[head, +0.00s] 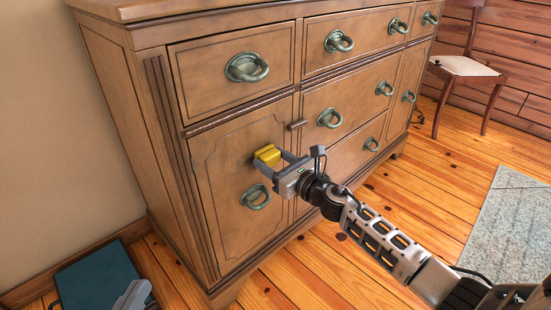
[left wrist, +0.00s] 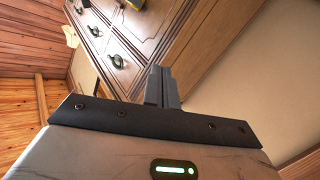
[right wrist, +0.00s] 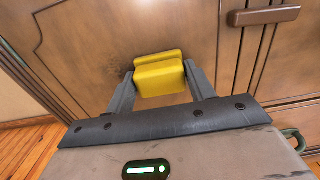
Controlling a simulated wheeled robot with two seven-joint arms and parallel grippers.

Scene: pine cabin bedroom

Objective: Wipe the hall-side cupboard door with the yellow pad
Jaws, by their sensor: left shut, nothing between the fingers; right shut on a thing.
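The cupboard door (head: 220,165) is the brown panelled door at the dresser's lower left, with a green ring handle (head: 256,197). It looks shut. My right gripper (head: 268,161) is shut on the yellow pad (head: 264,153) in front of the door's upper right part. In the right wrist view the pad (right wrist: 160,78) sits between both fingers, facing the door; I cannot tell whether it touches. A dark smudge (right wrist: 124,72) shows on the door left of the pad. My left gripper (left wrist: 162,85) is shut and empty, low by the dresser's left side.
The wooden dresser (head: 125,95) has several drawers with protruding ring handles. A small wooden latch (head: 297,125) sticks out right of the door's top. A dark teal flat object (head: 97,277) lies on the floor at left. A chair (head: 465,66) and grey rug (head: 515,225) are at right.

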